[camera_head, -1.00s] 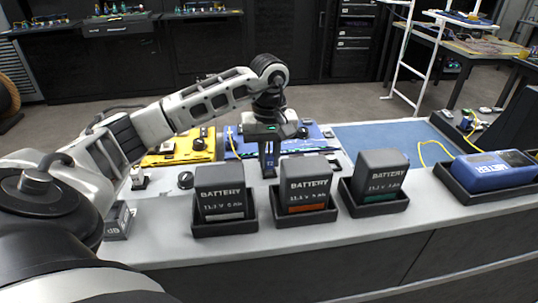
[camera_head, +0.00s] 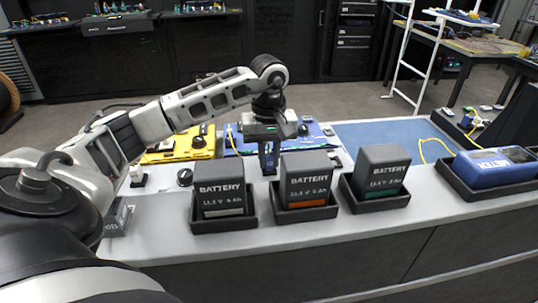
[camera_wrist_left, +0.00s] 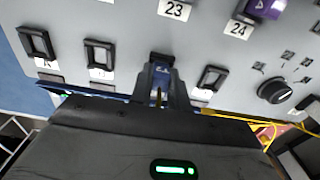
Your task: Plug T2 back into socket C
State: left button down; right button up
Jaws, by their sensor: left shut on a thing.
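My left gripper (camera_head: 268,160) is over the blue board (camera_head: 240,147) behind the batteries, pointing down. In the left wrist view my left gripper (camera_wrist_left: 162,92) is shut on a dark blue plug, T2 (camera_wrist_left: 162,71). T2 is in line with a row of black-framed sockets on a grey panel. One frame is at far left (camera_wrist_left: 35,42), another beside it (camera_wrist_left: 98,53), and one to the right of T2 (camera_wrist_left: 213,78). The socket letters are too small to read surely. A black frame edge shows behind T2; I cannot tell how deep T2 sits. My right gripper is not in view.
Three battery packs stand in black trays in front of the board: left (camera_head: 218,187), middle (camera_head: 305,178), right (camera_head: 381,170). A blue meter (camera_head: 490,167) is at right. A yellow board (camera_head: 180,147) is at left. A black knob (camera_wrist_left: 275,90) shows on the panel.

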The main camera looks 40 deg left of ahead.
pick_arm(q)
jog(key=c, duration=1.3)
grip_release()
jog(key=shift+o, duration=0.2)
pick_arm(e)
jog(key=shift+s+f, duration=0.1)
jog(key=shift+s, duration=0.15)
pick_arm(q)
notch_tip(320, 180, up, 16)
jog(key=p, duration=0.2)
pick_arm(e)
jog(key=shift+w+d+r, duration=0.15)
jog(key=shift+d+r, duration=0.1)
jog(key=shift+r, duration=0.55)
pick_arm(q)
jog(key=shift+f, duration=0.1)
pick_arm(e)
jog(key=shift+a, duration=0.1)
